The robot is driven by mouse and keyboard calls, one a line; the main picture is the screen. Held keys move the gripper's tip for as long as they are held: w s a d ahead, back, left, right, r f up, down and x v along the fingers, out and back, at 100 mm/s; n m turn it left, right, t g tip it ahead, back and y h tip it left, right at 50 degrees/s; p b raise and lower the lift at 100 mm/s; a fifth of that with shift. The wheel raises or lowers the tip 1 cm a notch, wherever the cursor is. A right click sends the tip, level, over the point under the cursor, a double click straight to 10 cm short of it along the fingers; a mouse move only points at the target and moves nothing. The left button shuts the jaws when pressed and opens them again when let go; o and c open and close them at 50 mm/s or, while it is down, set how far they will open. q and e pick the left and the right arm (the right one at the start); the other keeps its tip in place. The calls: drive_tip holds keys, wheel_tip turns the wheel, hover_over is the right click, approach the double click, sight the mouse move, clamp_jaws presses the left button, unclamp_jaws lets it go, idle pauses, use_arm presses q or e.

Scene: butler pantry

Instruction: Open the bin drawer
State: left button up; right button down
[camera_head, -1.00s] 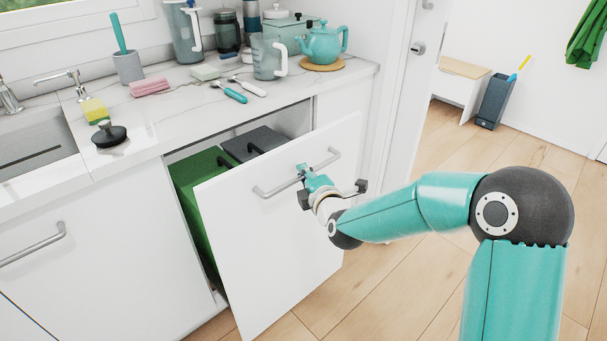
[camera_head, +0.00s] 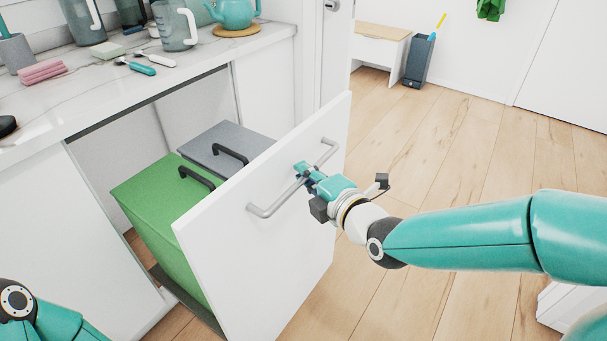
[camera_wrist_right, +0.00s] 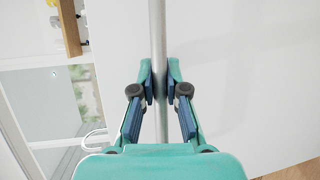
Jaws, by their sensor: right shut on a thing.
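The bin drawer has a white front panel (camera_head: 262,235) and stands pulled out from the cabinet. Inside it are a green bin (camera_head: 160,197) and a grey bin (camera_head: 228,146), each with a black handle. My right gripper (camera_head: 304,171) is shut on the drawer's grey bar handle (camera_head: 268,208). In the right wrist view, the bar (camera_wrist_right: 158,50) passes between the two fingers (camera_wrist_right: 159,82). My left arm shows only in part at the lower left corner, and its gripper is out of view.
The marble counter (camera_head: 100,95) above holds a teal teapot (camera_head: 232,12), a clear jug (camera_head: 176,25), a pink cloth (camera_head: 42,71) and utensils. The wooden floor (camera_head: 450,150) to the right is mostly clear. A low bench (camera_head: 384,47) and dark bin (camera_head: 418,62) stand far back.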

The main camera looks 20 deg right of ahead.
drive_tip(key=shift+f, duration=0.15)
drive_tip(key=c, duration=1.2)
unclamp_jaws()
drive_tip(key=shift+a, duration=0.1)
drive_tip(key=v, duration=0.7)
drive_tip(key=shift+s, duration=0.2)
